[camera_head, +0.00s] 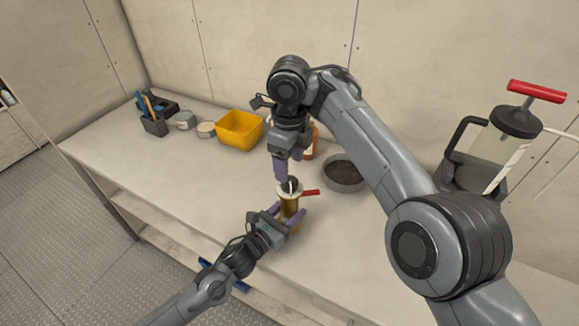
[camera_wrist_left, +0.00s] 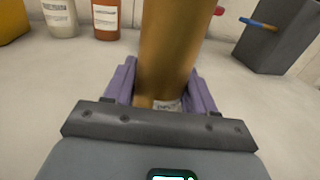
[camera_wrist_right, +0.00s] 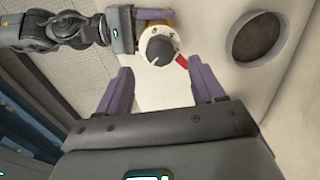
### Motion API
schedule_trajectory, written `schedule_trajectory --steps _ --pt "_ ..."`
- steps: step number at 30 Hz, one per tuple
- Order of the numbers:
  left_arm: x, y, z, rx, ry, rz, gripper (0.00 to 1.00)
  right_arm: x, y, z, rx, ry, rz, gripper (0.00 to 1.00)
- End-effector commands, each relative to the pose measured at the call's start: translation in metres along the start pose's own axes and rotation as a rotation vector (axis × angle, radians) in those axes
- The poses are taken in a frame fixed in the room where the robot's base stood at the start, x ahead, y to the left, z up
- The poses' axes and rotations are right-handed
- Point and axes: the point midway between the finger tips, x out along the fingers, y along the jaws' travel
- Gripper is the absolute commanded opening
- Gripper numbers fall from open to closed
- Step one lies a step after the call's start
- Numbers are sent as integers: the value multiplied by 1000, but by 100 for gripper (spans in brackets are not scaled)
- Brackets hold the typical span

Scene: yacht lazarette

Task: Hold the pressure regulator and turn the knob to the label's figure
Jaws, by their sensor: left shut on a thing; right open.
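The pressure regulator (camera_head: 289,206) is a brass cylinder standing upright near the front of the bench, with a white dial top, a dark knob (camera_wrist_right: 160,48) and a red lever (camera_wrist_right: 182,62). My left gripper (camera_head: 289,221) is shut around its body; the left wrist view shows the brass body (camera_wrist_left: 167,50) between the purple fingers. A small pale label (camera_wrist_left: 166,105) shows low on the body, its figure unreadable. My right gripper (camera_head: 287,168) is open and points down above the knob, which lies ahead of its spread fingers in the right wrist view (camera_wrist_right: 160,70), apart from them.
A dark round bowl (camera_head: 343,174) stands right of the regulator. Behind are a yellow bin (camera_head: 239,130), small tins (camera_head: 206,130), a tool caddy (camera_head: 155,121) and bottles (camera_wrist_left: 106,18). A pump-like jar with a red handle (camera_head: 536,91) stands at right. The bench's left front is clear.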

Motion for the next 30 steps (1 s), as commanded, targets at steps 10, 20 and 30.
schedule_trajectory --steps 10,20,30 --pt "0 -1 0 0 -1 -1 13 -2 5 18 407 -86 50 68" --pt "0 0 0 0 -1 -1 13 -94 -27 71 1207 -477 248 68" --pt "0 0 0 0 -1 0 13 -206 -88 79 1907 -904 839 68"
